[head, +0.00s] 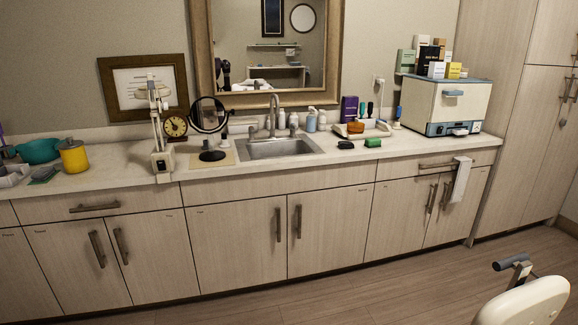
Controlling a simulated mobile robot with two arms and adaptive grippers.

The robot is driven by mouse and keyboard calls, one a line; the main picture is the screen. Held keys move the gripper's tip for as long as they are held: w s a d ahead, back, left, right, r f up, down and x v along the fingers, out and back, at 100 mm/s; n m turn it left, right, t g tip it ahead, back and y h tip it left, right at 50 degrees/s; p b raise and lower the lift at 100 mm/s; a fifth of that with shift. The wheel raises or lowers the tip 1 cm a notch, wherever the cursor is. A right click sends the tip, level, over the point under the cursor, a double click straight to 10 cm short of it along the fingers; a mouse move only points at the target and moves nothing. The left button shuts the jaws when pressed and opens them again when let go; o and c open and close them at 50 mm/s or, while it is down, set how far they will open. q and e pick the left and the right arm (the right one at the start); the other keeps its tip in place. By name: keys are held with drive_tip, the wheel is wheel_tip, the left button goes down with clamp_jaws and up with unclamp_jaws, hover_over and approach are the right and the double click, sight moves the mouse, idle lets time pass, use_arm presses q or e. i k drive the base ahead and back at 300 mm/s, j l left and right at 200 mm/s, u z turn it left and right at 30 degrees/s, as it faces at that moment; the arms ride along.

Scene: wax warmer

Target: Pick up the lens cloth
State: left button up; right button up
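Neither of my grippers is in view. I cannot single out the lens cloth with certainty. A small flat green item (43,175) lies at the left end of the counter, beside a grey tray; it is too small to tell what it is. A pale cloth (461,178) hangs over the drawer handle at the right. A small black item (345,145) and a small green item (373,142) lie on the counter right of the sink, also too small to identify.
The long counter (110,180) holds a yellow pot (74,156), a teal bowl (39,150), a round mirror (209,115), a sink (278,148) and a white cabinet appliance (445,105). A beige chair part (525,303) stands at lower right. The floor before the cabinets is mostly clear.

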sight(344, 144)
drive_tip(key=i+z, duration=0.2)
drive_tip(key=i, duration=0.2)
drive_tip(key=i+j+z, duration=0.2)
drive_tip(key=i, duration=0.2)
drive_tip(key=i+j+z, duration=0.2)
drive_tip(key=i, duration=0.2)
